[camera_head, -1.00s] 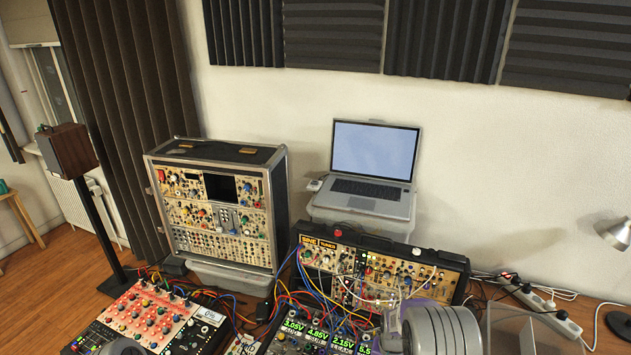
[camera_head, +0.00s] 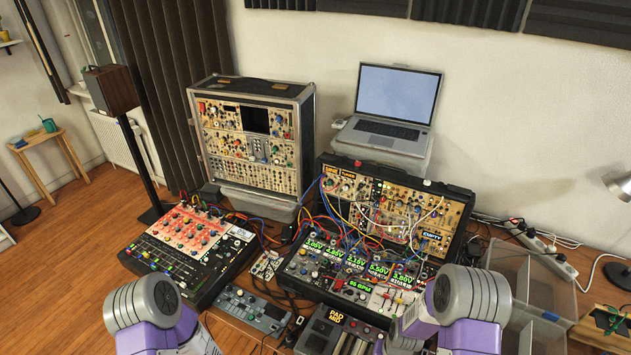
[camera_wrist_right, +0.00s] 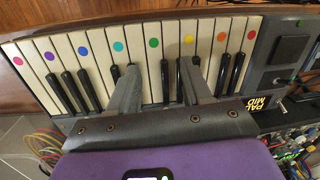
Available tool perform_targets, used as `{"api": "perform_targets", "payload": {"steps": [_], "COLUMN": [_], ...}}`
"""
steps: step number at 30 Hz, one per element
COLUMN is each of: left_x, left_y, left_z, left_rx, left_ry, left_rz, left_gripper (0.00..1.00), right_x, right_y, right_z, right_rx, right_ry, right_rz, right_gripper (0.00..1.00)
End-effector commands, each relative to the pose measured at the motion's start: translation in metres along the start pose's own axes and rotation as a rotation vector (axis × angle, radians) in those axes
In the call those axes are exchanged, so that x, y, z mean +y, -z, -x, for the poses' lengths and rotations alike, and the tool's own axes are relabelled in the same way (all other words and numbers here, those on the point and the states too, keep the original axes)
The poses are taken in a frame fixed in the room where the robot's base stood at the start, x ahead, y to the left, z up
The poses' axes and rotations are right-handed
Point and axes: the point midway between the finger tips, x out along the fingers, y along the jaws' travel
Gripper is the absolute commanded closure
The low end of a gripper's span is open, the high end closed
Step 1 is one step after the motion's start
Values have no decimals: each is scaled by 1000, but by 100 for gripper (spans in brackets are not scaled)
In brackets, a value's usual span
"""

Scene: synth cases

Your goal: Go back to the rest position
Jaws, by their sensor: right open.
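My right gripper (camera_wrist_right: 158,82) shows in the right wrist view, with its two grey fingers apart and nothing between them. It is over or close to the keys of a small keyboard (camera_wrist_right: 75,62) with coloured dots; I cannot tell whether the fingers touch the keys. In the head view part of this keyboard (camera_head: 336,328) shows at the bottom edge, labelled as a MIDI pad. My grey and purple arm links stand at the lower left and lower right of the head view. My left gripper is not in view.
A red-and-black mixer (camera_head: 190,245), a small grey device (camera_head: 250,310) and a patched modular rack (camera_head: 385,215) crowd the table. Behind stand a tall synth case (camera_head: 250,150) and a laptop (camera_head: 395,100). Clear bins (camera_head: 530,290) and a lamp (camera_head: 620,185) are at right.

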Motion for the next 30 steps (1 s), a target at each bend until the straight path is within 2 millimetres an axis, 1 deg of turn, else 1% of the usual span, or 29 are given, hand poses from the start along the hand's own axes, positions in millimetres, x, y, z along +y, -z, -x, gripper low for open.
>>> {"api": "perform_targets", "payload": {"steps": [1, 5, 6, 8, 9, 11, 12, 13, 15, 22, 26, 30], "left_x": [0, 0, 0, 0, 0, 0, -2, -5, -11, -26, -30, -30], "left_y": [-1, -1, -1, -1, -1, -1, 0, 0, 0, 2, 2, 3], "left_z": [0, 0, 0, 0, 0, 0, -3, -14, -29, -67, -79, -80], "left_rx": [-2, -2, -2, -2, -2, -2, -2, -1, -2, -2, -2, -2], "left_ry": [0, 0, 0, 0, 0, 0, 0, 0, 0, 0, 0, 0], "left_rz": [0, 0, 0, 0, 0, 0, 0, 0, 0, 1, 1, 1], "left_gripper": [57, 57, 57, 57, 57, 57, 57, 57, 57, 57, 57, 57], "right_x": [-2, -13, -18, -25, -30, -39, -42, -40, -38, -33, -31, -31], "right_y": [-20, -68, -84, -107, -122, -143, -152, -146, -143, -140, -140, -140], "right_z": [-9, -25, -27, -29, -28, -25, -27, -39, -56, -96, -108, -110], "right_rx": [-16, -31, -33, -35, -35, -32, -25, -18, -17, -17, -17, -17], "right_ry": [20, 89, 113, 152, 179, 221, 241, 235, 232, 230, 230, 230], "right_rz": [12, 52, 65, 84, 96, 113, 120, 121, 121, 120, 120, 120], "right_gripper": [51, 51, 51, 51, 51, 51, 51, 51, 51, 51, 51, 51]}}
